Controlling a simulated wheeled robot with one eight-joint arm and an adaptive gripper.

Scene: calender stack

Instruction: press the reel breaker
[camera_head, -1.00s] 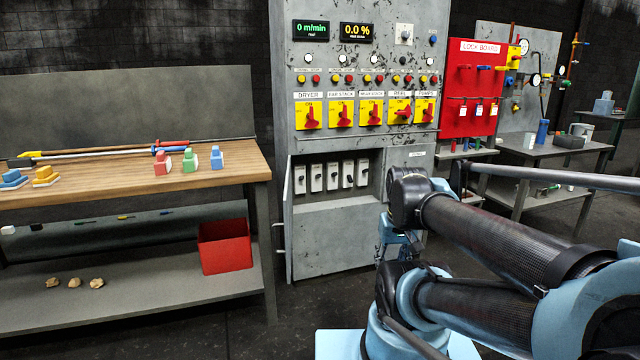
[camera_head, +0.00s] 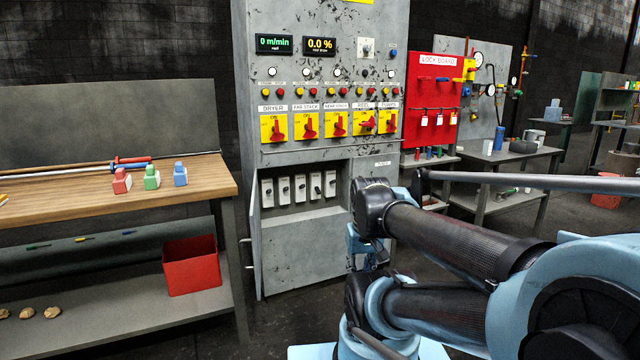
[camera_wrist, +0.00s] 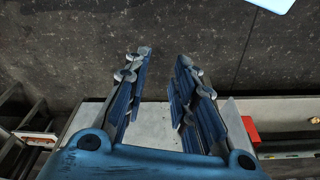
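The grey control cabinet (camera_head: 310,240) stands in the middle of the head view. Its low compartment is open and holds a row of several white breakers (camera_head: 299,187) with dark toggles. No label is readable on them, so I cannot tell which is the reel breaker. Above, the yellow switch plate labelled REEL (camera_head: 366,123) has its red handle turned sideways, while the other handles look upright. My gripper (camera_wrist: 163,62) is open and empty in the wrist view, over dark floor, away from the breakers. I cannot make out its fingers in the head view.
A wooden workbench (camera_head: 90,205) with coloured blocks stands left, a red bin (camera_head: 191,265) on its lower shelf. The compartment's door (camera_head: 254,240) stands open at its left edge. A red lock board (camera_head: 433,100) and a grey table (camera_head: 500,160) stand right. Dark floor lies between.

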